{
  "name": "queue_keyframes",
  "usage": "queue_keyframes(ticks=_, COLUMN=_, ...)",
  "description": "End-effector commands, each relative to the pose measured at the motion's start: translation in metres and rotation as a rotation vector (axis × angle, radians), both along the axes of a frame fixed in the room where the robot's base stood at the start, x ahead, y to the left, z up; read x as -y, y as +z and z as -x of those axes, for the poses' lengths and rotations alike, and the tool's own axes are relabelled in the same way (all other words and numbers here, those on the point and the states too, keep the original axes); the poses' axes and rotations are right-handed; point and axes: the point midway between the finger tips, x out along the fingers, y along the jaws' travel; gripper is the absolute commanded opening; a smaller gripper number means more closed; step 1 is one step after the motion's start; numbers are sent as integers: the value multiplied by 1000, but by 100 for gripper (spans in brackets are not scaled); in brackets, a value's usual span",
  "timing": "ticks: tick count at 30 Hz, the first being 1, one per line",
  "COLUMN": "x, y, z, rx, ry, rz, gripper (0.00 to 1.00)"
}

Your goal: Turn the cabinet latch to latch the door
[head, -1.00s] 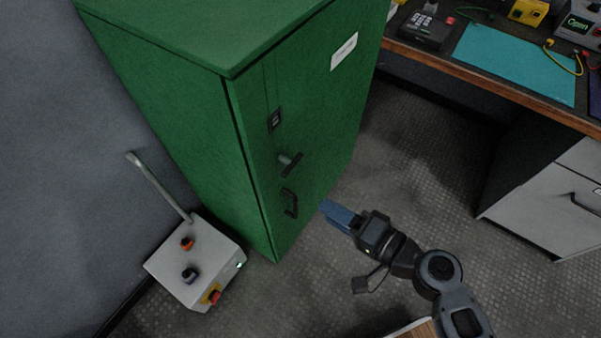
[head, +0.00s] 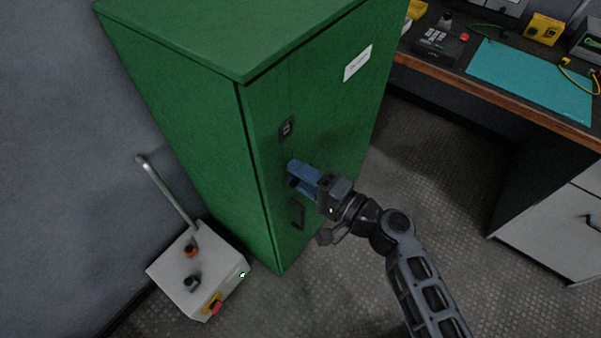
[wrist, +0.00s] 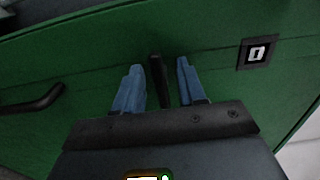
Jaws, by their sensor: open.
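The green cabinet (head: 185,120) stands with its door (head: 340,120) closed or nearly so; I cannot tell which. The latch is a dark bar handle (wrist: 158,80) on the door, seen in the wrist view between the two blue fingers of my gripper (wrist: 160,85). My gripper is open, with one finger on each side of the latch and gaps visible on both sides. In the head view my gripper (head: 294,175) is at the door and hides the latch. A dark pull handle (head: 297,213) sits below it; it also shows in the wrist view (wrist: 32,101).
A small black plate with a light symbol (head: 287,129) is above the latch; it also shows in the wrist view (wrist: 257,53). A grey control box (head: 197,272) with knobs and a lever stands left of the cabinet. A workbench (head: 500,95) is at the right. The floor between is clear.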

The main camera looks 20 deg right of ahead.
Motion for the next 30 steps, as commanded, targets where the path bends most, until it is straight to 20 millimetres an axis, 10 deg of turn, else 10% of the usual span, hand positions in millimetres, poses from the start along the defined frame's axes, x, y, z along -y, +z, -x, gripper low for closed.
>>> queue_keyframes(ticks=9, x=-1, y=0, z=-2, rx=0, ry=-1, rz=0, gripper=38)
queue_keyframes(ticks=21, x=-1, y=0, z=-2, rx=-1, ry=-1, rz=1, gripper=0)
queue_keyframes(ticks=30, x=-1, y=-1, z=-2, rx=3, ry=-1, rz=6, gripper=0)
